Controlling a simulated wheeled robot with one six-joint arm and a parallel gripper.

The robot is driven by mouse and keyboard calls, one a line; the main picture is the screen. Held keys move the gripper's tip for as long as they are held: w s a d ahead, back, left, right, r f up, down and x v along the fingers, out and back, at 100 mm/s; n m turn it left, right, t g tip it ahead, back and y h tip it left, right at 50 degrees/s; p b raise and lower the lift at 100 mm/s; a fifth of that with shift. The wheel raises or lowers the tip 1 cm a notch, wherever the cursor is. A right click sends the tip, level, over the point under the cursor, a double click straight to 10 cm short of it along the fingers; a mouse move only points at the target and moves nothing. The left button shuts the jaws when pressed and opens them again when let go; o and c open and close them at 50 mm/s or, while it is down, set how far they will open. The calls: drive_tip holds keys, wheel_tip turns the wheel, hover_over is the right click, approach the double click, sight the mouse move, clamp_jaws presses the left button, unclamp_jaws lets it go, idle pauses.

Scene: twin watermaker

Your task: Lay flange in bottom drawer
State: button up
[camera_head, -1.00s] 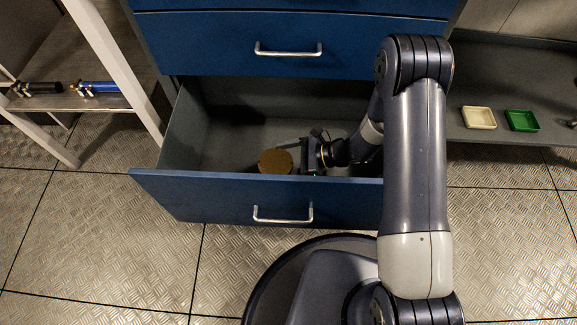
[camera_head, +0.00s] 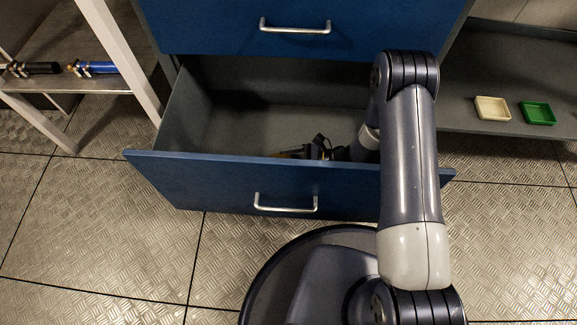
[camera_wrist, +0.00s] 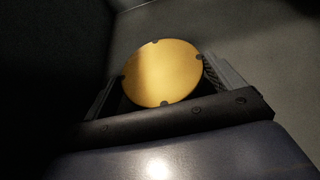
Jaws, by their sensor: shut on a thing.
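The flange (camera_wrist: 160,72) is a round, flat, brass-coloured disc with small dark notches at its rim. In the wrist view it sits between the two fingers of my gripper (camera_wrist: 158,80), which is shut on it. In the head view my gripper (camera_head: 302,153) is down inside the open bottom drawer (camera_head: 270,185), just behind its blue front panel. There the panel hides most of the flange, and only a sliver of it shows. I cannot tell whether the flange touches the drawer floor.
The drawer's grey floor (camera_head: 255,128) is bare to the left of my gripper. A closed blue drawer (camera_head: 300,40) is above. A shelf at right holds a cream tray (camera_head: 492,109) and a green tray (camera_head: 538,113). A rack with a blue cylinder (camera_head: 95,68) stands at left.

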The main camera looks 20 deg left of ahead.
drive_tip(key=shift+f, duration=0.5)
drive_tip(key=o, duration=1.5)
drive_tip(key=shift+r, duration=0.1)
drive_tip(key=p+v, duration=0.1)
drive_tip(key=v, duration=0.2)
drive_tip(key=r+p+v, duration=0.1)
drive_tip(key=v, duration=0.3)
drive_tip(key=shift+a+p, duration=0.15)
drive_tip(key=shift+p, duration=0.15)
drive_tip(key=shift+d, duration=0.45)
